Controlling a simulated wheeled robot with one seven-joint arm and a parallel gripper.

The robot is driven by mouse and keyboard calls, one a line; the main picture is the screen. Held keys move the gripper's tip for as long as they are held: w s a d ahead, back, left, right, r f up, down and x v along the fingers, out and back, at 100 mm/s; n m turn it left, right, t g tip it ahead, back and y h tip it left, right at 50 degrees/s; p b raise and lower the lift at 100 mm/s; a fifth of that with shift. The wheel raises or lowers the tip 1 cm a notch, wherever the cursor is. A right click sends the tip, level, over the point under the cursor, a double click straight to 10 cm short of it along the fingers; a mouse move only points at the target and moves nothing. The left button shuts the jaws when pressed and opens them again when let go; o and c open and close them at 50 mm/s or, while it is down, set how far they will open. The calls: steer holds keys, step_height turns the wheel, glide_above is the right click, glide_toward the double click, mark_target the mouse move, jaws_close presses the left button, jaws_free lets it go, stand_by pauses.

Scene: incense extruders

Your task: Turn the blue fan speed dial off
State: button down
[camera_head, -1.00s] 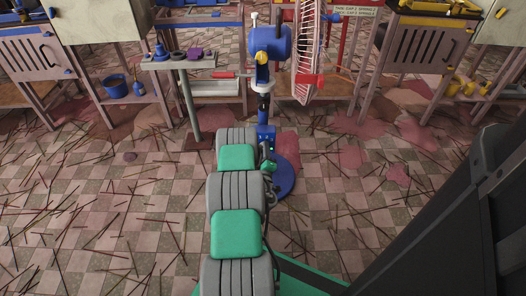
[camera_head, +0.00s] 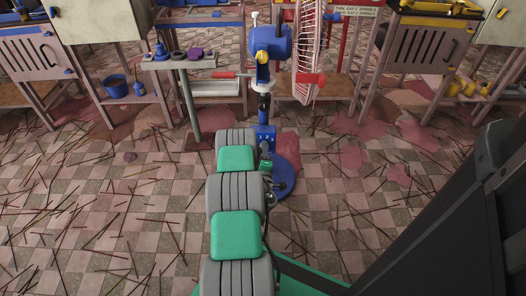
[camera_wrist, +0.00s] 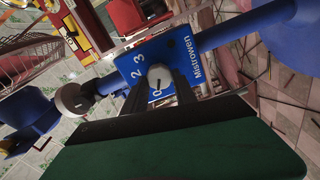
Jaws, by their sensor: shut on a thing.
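The blue standing fan (camera_head: 268,42) is in front of my arm in the head view, with its round base (camera_head: 286,176) on the floor. In the wrist view its blue control panel (camera_wrist: 184,55) carries the name Mistrowen and the white digits 0, 2 and 3. The pale grey speed dial (camera_wrist: 160,75) sits on this panel. The dark fingers of my gripper (camera_wrist: 165,84) are shut on the dial, one on each side. Which digit the dial points to is not clear. In the head view my arm hides most of the gripper and the dial.
A small table (camera_head: 180,62) with blue, dark and purple items is left of the fan. Benches line the back. Thin sticks and reddish stains cover the tiled floor, otherwise open.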

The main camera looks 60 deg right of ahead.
steer(key=c, duration=1)
jaws_free()
steer(key=shift+a, duration=0.15)
steer(key=b+v, duration=0.5)
steer(key=v, duration=0.2)
steer(key=shift+s+a, duration=0.2)
steer(key=shift+a, duration=0.05)
